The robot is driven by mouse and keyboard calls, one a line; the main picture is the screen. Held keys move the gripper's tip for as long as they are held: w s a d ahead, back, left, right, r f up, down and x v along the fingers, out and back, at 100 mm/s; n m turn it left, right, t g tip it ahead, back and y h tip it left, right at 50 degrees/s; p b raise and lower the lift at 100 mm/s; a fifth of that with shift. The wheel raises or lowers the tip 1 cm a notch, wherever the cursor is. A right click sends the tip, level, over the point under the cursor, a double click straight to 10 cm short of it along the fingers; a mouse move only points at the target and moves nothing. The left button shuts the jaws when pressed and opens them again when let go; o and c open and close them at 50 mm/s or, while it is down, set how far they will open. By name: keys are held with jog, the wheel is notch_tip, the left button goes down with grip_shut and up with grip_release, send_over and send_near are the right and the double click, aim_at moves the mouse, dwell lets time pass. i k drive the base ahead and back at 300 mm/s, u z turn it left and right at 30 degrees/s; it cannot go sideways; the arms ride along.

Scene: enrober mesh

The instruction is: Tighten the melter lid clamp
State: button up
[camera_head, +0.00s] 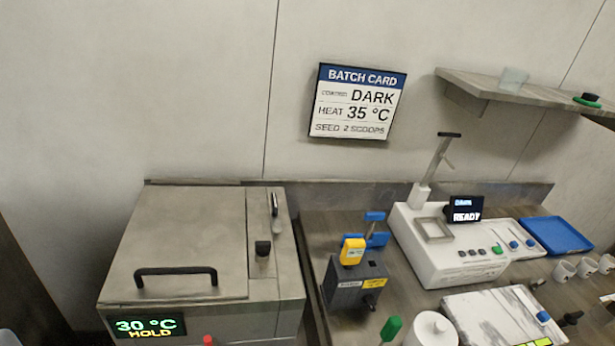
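The melter (205,322) is a steel box at the lower left. Its front display (145,327) reads 30 °C HOLD. Its flat lid (190,235) looks closed, with a black bar handle (176,272) near the front edge. On the strip right of the lid are a small upright metal lever (275,206) and a black knob (262,248). Either may belong to the lid clamp; I cannot tell which, nor whether it is tight. A red button (208,340) shows at the bottom edge. My gripper is not in this view.
Right of the melter stands a dark grey box (352,292) with yellow and blue parts. Beyond are a white machine reading READY (445,250), a marble slab (500,318), several cups and a blue tray (555,236). A batch card (358,102) and shelf (520,92) are on the wall.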

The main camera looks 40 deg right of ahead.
aim_at(275, 220)
jog(key=z, duration=0.4)
jog(key=i, duration=0.9)
jog(key=z, duration=0.5)
jog(key=k, duration=0.8)
jog(key=z, duration=0.2)
jog(key=i, duration=0.8)
jog(key=u, duration=0.15)
